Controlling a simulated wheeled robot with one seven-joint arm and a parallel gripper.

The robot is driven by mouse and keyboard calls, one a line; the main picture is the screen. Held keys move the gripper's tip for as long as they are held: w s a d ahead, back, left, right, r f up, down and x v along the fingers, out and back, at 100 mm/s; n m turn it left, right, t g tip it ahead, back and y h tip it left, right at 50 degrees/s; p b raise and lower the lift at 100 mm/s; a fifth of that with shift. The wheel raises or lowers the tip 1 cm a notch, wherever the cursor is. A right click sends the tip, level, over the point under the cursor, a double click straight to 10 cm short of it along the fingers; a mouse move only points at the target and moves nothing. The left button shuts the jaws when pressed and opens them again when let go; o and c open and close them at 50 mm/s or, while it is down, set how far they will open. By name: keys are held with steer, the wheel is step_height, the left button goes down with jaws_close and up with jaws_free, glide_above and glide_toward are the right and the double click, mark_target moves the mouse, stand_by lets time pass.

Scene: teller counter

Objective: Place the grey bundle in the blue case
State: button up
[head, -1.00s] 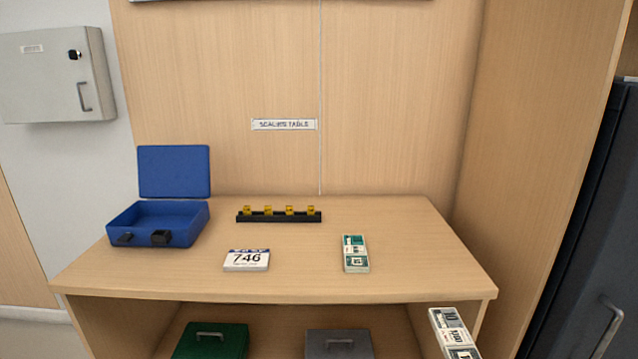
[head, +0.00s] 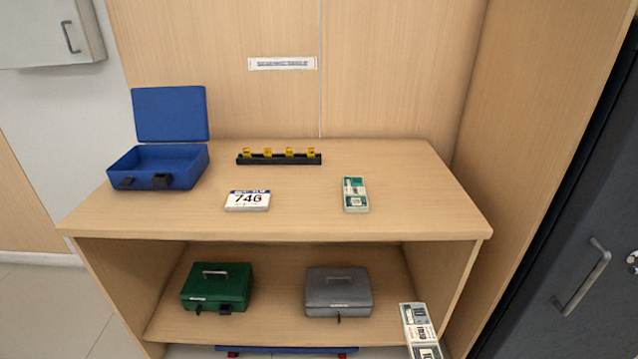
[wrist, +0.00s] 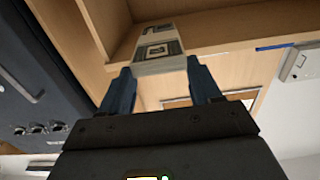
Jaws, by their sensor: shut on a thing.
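The blue case (head: 157,166) stands open on the left of the table top, its lid upright at the back. My gripper (wrist: 160,72) is shut on a grey bundle (wrist: 157,50), a banded block with pale and dark print, between its two dark fingers. The bundle also shows in the head view (head: 419,328), upright at the lower right in front of the shelf unit, well away from the case. The gripper itself is not visible in the head view.
On the table top (head: 300,222) lie a green-and-white bundle (head: 355,194), a white block marked with numbers (head: 247,201) and a black rack with yellow pieces (head: 279,158). Green (head: 217,288) and grey (head: 338,292) closed boxes sit on the shelf below. A dark cabinet is at right.

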steer(key=shift+w+d+r, duration=0.1)
steer(key=shift+w, duration=0.1)
stand_by(0.3)
step_height(320, 180, up, 2)
steer(key=p, duration=0.2)
steer(key=shift+r+p, duration=0.25)
steer(key=shift+p, duration=0.05)
stand_by(0.7)
